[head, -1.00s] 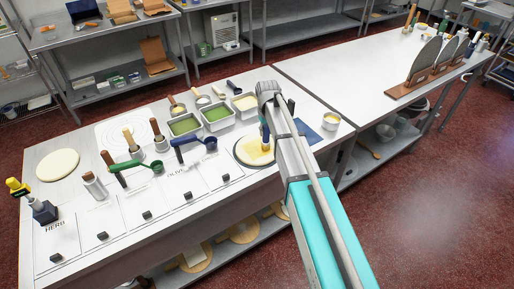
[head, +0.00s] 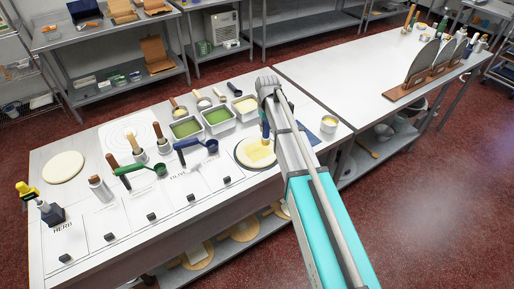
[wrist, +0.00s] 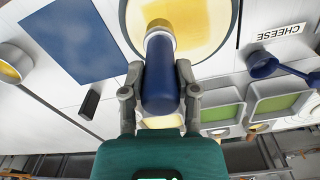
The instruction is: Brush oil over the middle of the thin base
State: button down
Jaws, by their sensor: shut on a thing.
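A thin round base (head: 244,160) with a dark edge lies near the right end of the prep table. A yellow oil patch (head: 258,151) covers part of its middle. My gripper (wrist: 158,92) is shut on the blue handle of a brush (wrist: 162,75), with one finger on each side. The brush reaches over the base, which also shows in the wrist view (wrist: 218,22). In the head view the blue handle (head: 265,129) shows beside my arm, which hides most of the gripper. The brush tip is not clear enough to tell whether it touches.
A plain pale disc (head: 63,168) lies at the table's left end. Metal trays (head: 218,119), dark blue and green scoops (head: 208,144) and upright wooden-handled tools stand left of the base. A blue mat (wrist: 78,38) and a small yellow-filled cup (head: 329,123) lie right of it.

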aim_at(266, 139)
jog(key=shift+r+p, duration=0.95)
jog(key=shift+r, duration=0.35)
jog(key=shift+f, duration=0.15)
notch_tip(266, 139, down, 6)
jog(key=b, duration=0.6)
jog(key=shift+f, duration=0.1)
dwell(0.3)
